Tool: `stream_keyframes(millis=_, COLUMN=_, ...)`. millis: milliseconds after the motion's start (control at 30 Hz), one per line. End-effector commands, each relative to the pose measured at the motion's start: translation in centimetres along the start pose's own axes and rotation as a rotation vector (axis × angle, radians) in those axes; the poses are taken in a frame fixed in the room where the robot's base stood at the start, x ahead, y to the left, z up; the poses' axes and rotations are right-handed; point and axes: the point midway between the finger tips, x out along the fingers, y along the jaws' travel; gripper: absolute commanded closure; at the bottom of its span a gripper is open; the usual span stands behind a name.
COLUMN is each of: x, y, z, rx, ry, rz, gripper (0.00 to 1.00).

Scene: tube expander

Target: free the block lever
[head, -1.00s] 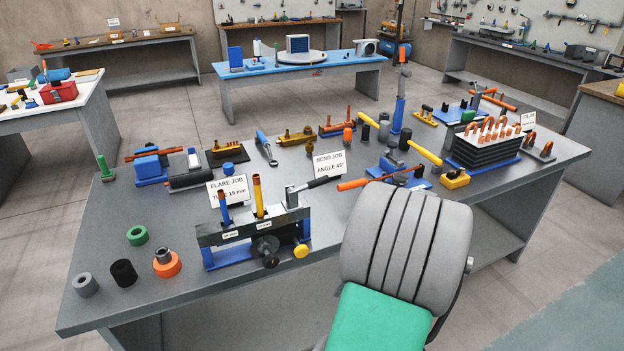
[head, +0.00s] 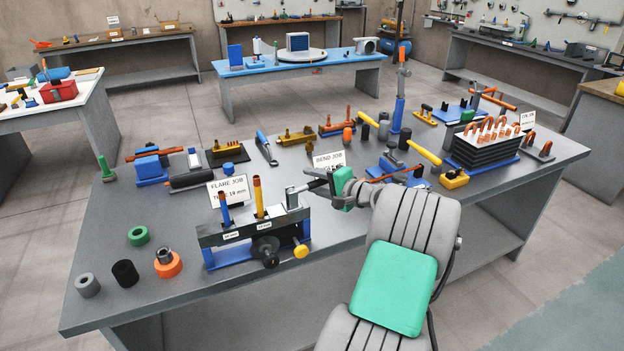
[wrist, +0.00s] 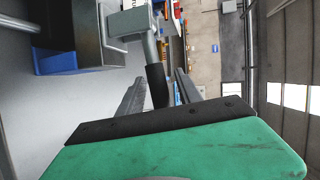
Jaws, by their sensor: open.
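The block lever (head: 292,194) is a grey crank on the right end of the dark flaring block (head: 235,232). Its black grip (wrist: 156,88) lies between my fingers in the wrist view, with the grey lever arm (wrist: 140,22) above it. My gripper (head: 317,180) is open around the grip, and I see no finger closed on it. It also shows in the wrist view (wrist: 160,78). The block sits on a blue base (head: 228,258) and holds a blue tube (head: 224,208) and a yellow-orange tube (head: 258,195). My gripper partly hides the lever grip in the head view.
The flare job sign (head: 228,190) stands behind the block, and the bend job sign (head: 328,160) behind my gripper. An orange-handled tool (head: 398,175) lies close to my wrist. Grey, black and orange collars (head: 168,263) stand left of the block.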

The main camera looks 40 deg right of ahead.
Motion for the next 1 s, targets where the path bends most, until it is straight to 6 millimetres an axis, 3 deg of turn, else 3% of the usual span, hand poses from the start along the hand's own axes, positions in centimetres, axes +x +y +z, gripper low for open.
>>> stream_keyframes(millis=300, x=0.78, y=0.02, z=-0.01, rx=-0.002, ry=0.001, rz=0.001, gripper=0.59)
stream_keyframes(millis=800, x=0.75, y=0.01, z=-0.01, rx=-0.002, ry=0.001, rz=0.001, gripper=0.99)
stream_keyframes(millis=1000, x=0.74, y=0.02, z=-0.01, rx=-0.002, ry=0.001, rz=0.001, gripper=1.0)
